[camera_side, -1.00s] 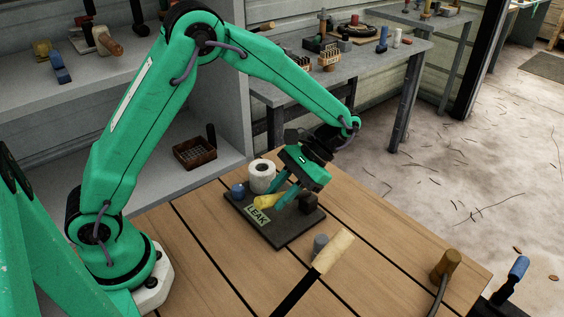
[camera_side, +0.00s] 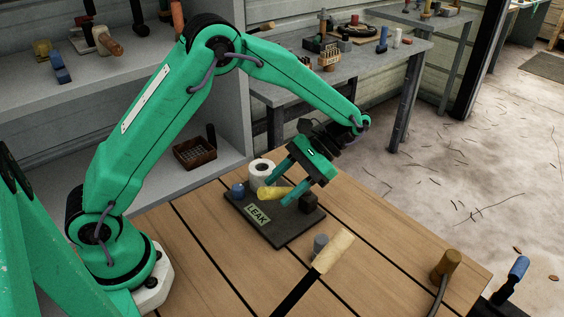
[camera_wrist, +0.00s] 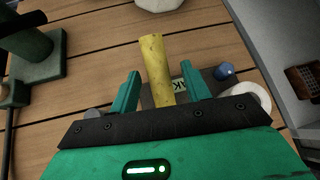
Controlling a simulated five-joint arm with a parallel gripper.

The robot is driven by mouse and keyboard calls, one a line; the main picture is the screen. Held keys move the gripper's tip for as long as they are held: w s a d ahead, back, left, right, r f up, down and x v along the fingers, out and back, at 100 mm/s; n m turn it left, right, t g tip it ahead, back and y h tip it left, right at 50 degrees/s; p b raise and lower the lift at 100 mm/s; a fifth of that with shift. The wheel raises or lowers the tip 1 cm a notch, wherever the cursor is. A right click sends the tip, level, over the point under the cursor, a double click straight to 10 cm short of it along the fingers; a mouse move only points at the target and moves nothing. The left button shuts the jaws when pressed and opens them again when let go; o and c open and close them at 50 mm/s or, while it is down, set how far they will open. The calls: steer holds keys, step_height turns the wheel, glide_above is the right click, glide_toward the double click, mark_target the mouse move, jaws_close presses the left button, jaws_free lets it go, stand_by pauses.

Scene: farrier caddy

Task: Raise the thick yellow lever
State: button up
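The thick yellow lever (camera_side: 271,194) sticks out over a dark board (camera_side: 279,238) with a green LEAK label (camera_side: 257,214). In the wrist view the lever (camera_wrist: 155,60) runs up between my two teal fingers. My gripper (camera_side: 278,191) is open around the lever, one finger on each side. In the wrist view my gripper (camera_wrist: 160,76) shows a gap between each finger and the lever. The lever's inner end is hidden behind my gripper.
On the board a white roll (camera_side: 262,171) and a blue knob (camera_side: 237,190) stand left of the lever, and a dark block (camera_side: 308,201) stands right. A grey cylinder (camera_side: 320,244) and a pale-handled tool (camera_side: 333,252) lie in front.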

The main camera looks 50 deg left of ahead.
stand_by(0.4)
steer(key=v, duration=0.7)
steer(key=shift+w+r, duration=0.2)
steer(key=shift+w, duration=0.1)
steer(key=shift+d, duration=0.1)
stand_by(0.4)
steer(key=s+a+r+t+h, duration=0.2)
steer(key=s+a+r+t, duration=0.3)
steer(key=s+r+t, duration=0.3)
steer(key=s+a+t, duration=0.4)
steer(key=s+t, duration=0.4)
steer(key=s, duration=0.2)
steer(key=shift+s+a+r, duration=0.15)
steer(key=shift+a+r, duration=0.25)
stand_by(0.5)
